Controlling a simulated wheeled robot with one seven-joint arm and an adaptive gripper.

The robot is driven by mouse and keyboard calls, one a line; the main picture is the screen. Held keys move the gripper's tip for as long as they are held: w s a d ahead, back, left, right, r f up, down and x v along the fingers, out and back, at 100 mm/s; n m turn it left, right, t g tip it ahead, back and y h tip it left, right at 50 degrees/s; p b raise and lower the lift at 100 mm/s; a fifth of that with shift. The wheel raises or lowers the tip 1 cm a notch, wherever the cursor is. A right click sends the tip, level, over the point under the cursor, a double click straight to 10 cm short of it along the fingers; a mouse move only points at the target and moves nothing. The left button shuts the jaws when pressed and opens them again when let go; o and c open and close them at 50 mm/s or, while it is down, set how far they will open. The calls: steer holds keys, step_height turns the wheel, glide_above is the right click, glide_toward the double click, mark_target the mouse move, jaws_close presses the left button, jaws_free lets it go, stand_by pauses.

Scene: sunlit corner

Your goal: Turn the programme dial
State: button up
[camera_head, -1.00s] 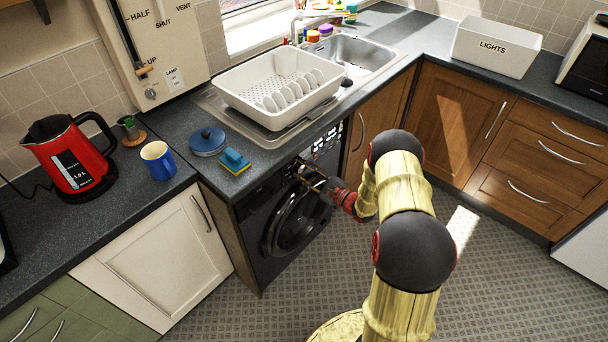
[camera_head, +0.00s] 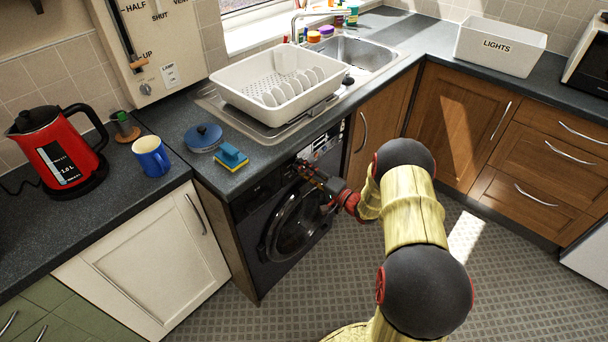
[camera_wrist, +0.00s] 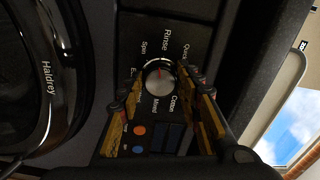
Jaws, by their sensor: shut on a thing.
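The programme dial (camera_wrist: 159,77) is a round silver knob on the dark control panel of the washing machine (camera_head: 287,232). In the wrist view, labels such as Rinse, Spin, Quick, Cotton and Mixed ring it. My gripper (camera_wrist: 160,85) reaches the panel with one finger on each side of the dial and is shut on it. In the head view my gripper (camera_head: 308,170) is at the panel's upper part, where it hides the dial.
The round washing machine door (camera_head: 295,226) lies just below the panel, shut. Orange and blue buttons (camera_wrist: 139,130) sit beside the dial. The floor is clear.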

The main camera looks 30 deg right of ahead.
steer(key=shift+f+n, duration=0.2)
steer(key=shift+n, duration=3.1)
steer(key=o, duration=1.1)
steer(key=shift+c, duration=0.2)
steer(key=shift+o, duration=0.4)
steer(key=v, duration=1.2)
